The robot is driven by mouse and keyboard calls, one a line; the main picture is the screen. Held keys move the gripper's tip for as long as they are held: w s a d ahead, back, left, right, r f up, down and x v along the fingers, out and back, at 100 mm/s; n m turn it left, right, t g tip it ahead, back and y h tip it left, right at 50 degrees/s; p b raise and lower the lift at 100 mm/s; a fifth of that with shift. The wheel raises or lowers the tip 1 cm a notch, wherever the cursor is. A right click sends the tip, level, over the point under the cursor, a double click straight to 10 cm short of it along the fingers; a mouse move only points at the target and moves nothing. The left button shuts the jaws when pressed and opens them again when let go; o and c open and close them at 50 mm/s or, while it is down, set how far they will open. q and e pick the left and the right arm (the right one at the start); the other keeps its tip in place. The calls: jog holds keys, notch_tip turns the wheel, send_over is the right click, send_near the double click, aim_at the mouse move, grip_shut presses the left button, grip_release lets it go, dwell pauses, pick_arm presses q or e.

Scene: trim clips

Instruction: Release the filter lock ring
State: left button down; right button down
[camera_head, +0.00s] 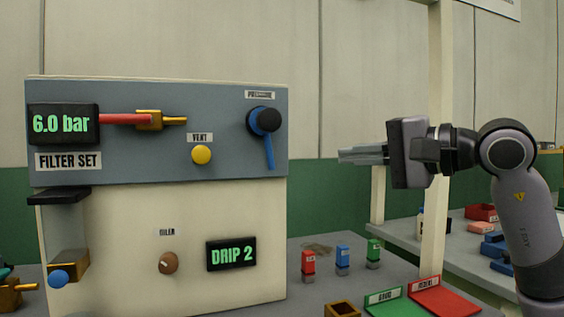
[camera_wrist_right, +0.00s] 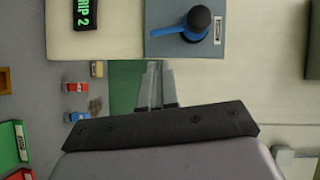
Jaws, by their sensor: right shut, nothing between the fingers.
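The FILTER SET panel (camera_head: 220,95) stands at the left. No part is labelled as the lock ring, and I cannot tell which part it is. At the panel's left are a black bracket (camera_head: 60,196) and, lower, a brass block (camera_head: 70,264) with a blue ball (camera_head: 58,279). A blue lever (camera_head: 269,152) hangs down from a black knob (camera_head: 264,121); it also shows in the right wrist view (camera_wrist_right: 180,32). My right gripper (camera_head: 341,156) is shut and empty, right of the panel, pointing left and apart from it.
The panel also carries a 6.0 bar display (camera_head: 62,124), red handle (camera_head: 124,119), yellow VENT button (camera_head: 201,155), brown OILER knob (camera_head: 168,263) and DRIP 2 display (camera_head: 231,254). Small coloured blocks (camera_head: 343,256) and green and red trays (camera_head: 444,300) lie below. A pale post (camera_head: 436,230) stands right.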

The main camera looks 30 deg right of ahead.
jog(key=p, duration=0.3)
send_near(273, 159)
jog(key=x, duration=0.5)
jog(key=shift+w, duration=0.2)
jog(key=shift+w+a, duration=0.25)
jog(key=shift+w, duration=0.35)
jog(key=shift+w+f, duration=0.1)
jog(key=shift+w, duration=0.05)
jog(key=shift+w+a+f+m+t+b, duration=0.1)
jog(key=shift+a+f+m+t+b, duration=0.15)
jog(key=shift+a+m+t+b, duration=0.6)
jog(key=shift+d+g+b, duration=0.15)
jog(key=shift+g+b, duration=0.1)
jog(key=shift+b, duration=0.05)
jog(key=shift+d, duration=0.1)
